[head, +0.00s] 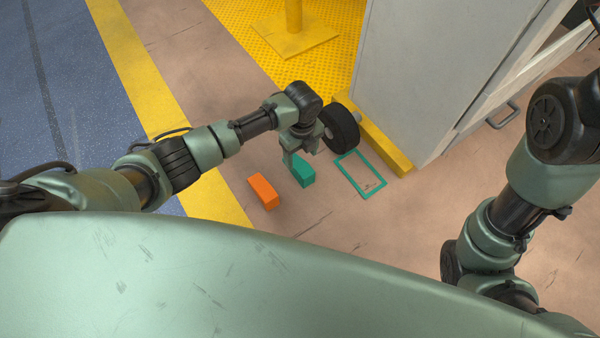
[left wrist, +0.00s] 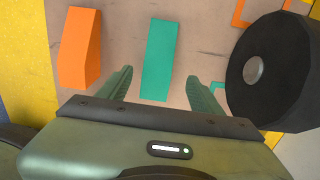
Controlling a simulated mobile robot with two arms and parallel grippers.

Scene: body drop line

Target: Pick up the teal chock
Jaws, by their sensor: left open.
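The teal chock (head: 303,173) lies on the brown floor, just right of an orange chock (head: 263,191). My left gripper (head: 292,160) is above the teal chock and partly hides it in the head view. In the left wrist view the teal chock (left wrist: 159,60) shows ahead of and between the two open fingers (left wrist: 158,88). The fingers are apart and hold nothing. The orange chock (left wrist: 80,50) is to the left there. My right arm shows at the right of the head view, but its gripper is out of sight.
A black wheel (head: 341,128) stands close to the right of my left gripper. A teal outlined rectangle (head: 347,179) is on the floor right of the chocks. A grey cabinet (head: 420,70) with a yellow base edge stands behind. A yellow post (head: 294,15) rises from a plate.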

